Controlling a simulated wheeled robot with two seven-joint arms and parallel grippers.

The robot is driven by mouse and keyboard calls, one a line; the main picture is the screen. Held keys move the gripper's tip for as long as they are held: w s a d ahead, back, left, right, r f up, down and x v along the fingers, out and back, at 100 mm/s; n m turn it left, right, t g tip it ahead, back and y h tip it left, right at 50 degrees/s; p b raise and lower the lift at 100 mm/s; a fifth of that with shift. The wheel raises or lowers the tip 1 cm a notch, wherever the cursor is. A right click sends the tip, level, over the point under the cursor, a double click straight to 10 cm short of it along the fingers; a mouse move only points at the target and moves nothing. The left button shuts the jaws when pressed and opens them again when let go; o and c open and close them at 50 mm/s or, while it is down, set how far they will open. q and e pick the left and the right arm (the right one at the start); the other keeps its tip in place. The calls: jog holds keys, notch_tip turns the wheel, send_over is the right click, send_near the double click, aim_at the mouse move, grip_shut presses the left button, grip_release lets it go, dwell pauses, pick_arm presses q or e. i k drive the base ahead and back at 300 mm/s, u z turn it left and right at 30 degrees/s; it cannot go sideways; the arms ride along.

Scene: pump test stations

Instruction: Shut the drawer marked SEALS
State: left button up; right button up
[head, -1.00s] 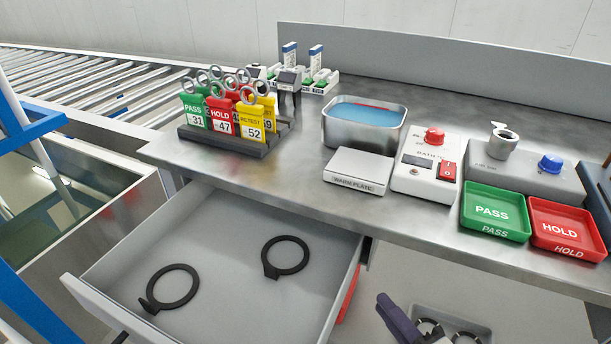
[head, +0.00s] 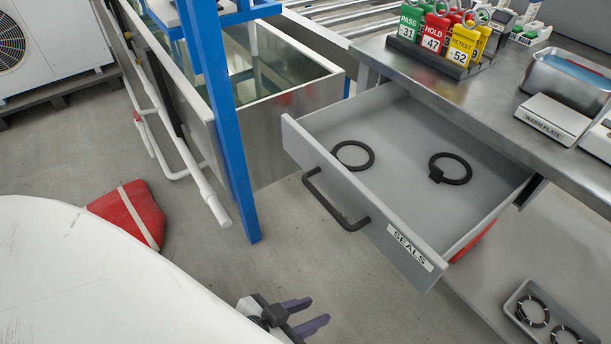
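The SEALS drawer (head: 385,225) is pulled out from under the steel bench, with its label (head: 411,249) on the right part of its front. Its dark bar handle (head: 335,203) is on the outside of the front. Two black seal rings lie in it, one near the front (head: 353,156) and one farther back (head: 450,168). My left gripper (head: 311,314) is low in the picture, in front of the drawer and apart from it. Its two purple fingers are spread with nothing between them. My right gripper is not in view.
A blue post (head: 232,150) and a steel tank (head: 292,125) stand left of the drawer. A red object with a pale stripe (head: 130,215) is on the floor. A tray with rings (head: 548,318) sits on the lower shelf. Bare floor lies before the drawer.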

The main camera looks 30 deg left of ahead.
aim_at(419, 223)
jog(key=u, duration=0.55)
jog(key=i, duration=0.35)
jog(key=u, duration=0.9)
jog(key=k, duration=0.25)
jog(key=z, duration=1)
jog(key=i, duration=0.2)
jog(key=u, duration=0.1)
